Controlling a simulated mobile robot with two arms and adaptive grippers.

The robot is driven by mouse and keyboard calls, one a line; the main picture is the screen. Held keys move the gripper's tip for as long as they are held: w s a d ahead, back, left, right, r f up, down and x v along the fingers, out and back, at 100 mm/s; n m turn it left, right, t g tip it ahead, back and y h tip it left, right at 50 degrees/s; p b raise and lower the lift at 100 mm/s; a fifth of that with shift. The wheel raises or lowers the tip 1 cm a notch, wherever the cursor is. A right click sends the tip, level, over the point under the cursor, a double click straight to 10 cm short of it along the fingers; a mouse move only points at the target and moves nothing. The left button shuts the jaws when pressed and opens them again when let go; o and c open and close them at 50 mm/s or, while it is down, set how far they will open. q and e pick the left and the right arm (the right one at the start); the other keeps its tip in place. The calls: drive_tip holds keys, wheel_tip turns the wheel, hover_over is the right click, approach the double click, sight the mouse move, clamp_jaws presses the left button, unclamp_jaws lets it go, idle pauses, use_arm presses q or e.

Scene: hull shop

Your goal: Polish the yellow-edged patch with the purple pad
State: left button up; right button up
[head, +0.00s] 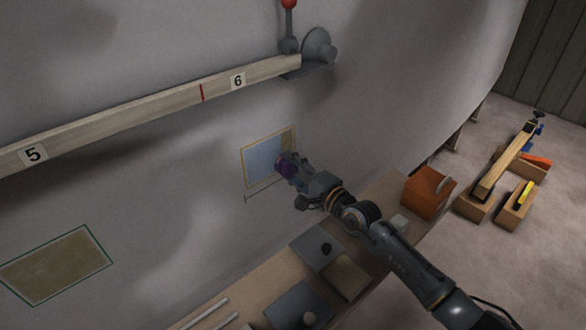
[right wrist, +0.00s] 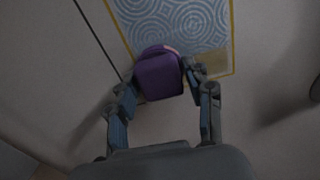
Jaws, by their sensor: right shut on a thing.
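The yellow-edged patch (head: 262,160) is on the grey hull wall, and most of its inside looks bluish. In the right wrist view the patch (right wrist: 185,22) shows a swirl pattern, with a plain brownish area at its lower right corner. The purple pad (right wrist: 160,74) is between the fingers of my right gripper (right wrist: 160,86), which is shut on it. In the head view the pad (head: 286,164) is at the patch's lower right part; whether it touches the surface I cannot tell. My right gripper (head: 300,178) partly hides it. My left gripper is not in view.
A wooden rail (head: 140,110) with numbers 5 and 6 crosses the hull above. A green-edged patch (head: 56,264) is at lower left. A bench below holds grey trays (head: 300,304) and an orange box (head: 428,192). Wooden blocks (head: 500,175) stand on the floor at right.

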sight(293, 175)
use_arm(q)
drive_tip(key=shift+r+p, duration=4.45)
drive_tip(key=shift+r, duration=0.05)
use_arm(e)
drive_tip(key=shift+w+a+r, duration=0.1)
drive_tip(key=shift+w+r, duration=0.05)
drive_tip(key=shift+r, duration=4.8)
drive_tip(key=shift+f+b, duration=4.65)
drive_tip(key=shift+f, duration=0.65)
wheel_tip(293, 175, down, 2)
drive_tip(key=shift+f+b, duration=0.15)
drive_tip(key=shift+b, duration=1.05)
drive_tip(key=shift+f, duration=0.25)
drive_tip(key=o, duration=0.3)
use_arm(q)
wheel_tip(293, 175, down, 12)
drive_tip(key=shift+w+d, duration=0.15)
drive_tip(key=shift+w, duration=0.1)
use_arm(e)
drive_tip(key=c, duration=0.3)
drive_tip(key=shift+s, duration=0.25)
